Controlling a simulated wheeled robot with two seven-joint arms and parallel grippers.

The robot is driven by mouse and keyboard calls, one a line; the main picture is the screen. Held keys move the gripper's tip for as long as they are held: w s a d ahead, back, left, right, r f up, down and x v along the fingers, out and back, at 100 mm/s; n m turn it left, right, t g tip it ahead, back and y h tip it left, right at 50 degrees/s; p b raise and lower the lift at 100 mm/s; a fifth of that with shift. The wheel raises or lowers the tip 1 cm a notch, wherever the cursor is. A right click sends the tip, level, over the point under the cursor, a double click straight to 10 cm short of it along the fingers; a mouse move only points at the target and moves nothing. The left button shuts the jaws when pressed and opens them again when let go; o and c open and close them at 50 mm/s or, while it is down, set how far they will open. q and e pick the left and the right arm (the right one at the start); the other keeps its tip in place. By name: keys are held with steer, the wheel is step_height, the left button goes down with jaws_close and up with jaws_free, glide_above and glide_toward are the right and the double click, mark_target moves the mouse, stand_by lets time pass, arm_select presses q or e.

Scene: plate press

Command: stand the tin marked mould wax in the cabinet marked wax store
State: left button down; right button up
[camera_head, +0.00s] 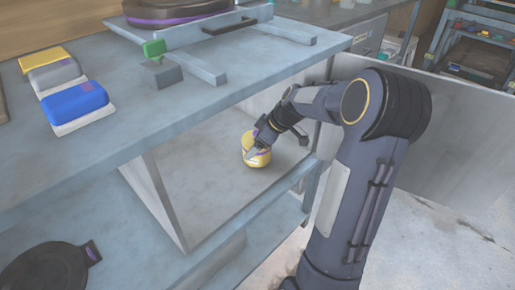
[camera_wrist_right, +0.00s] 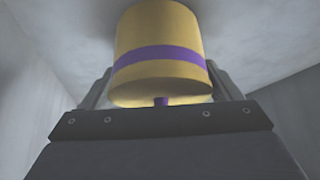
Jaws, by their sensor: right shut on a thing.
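A yellow tin with a purple band (camera_head: 257,159) is inside an open compartment under the bench top, just above or on its pale grey floor (camera_head: 205,190); I cannot tell which. My right gripper (camera_head: 262,146) reaches in from the right and is shut on the tin. In the right wrist view the tin (camera_wrist_right: 160,50) sits between the fingers (camera_wrist_right: 160,90), with grey walls around it. No lettering on the tin or the compartment can be read. My left gripper is out of view.
The bench top (camera_head: 120,110) overhangs the compartment. On it are yellow-grey (camera_head: 52,70) and blue (camera_head: 75,103) blocks, a green-knobbed piece (camera_head: 154,50) and a dark round plate (camera_head: 175,10). A black round plate (camera_head: 45,270) lies lower left. A pale panel (camera_head: 450,130) stands at right.

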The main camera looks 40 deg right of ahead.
steer(key=shift+f, duration=0.2)
steer(key=shift+f, duration=0.15)
steer(key=o, duration=0.9)
steer(key=shift+r+p, duration=0.3)
steer(key=p+v, duration=0.2)
steer(key=v, duration=0.5)
steer(key=shift+p, duration=0.3)
steer(key=shift+s, duration=0.1)
steer(key=shift+s+d, duration=0.1)
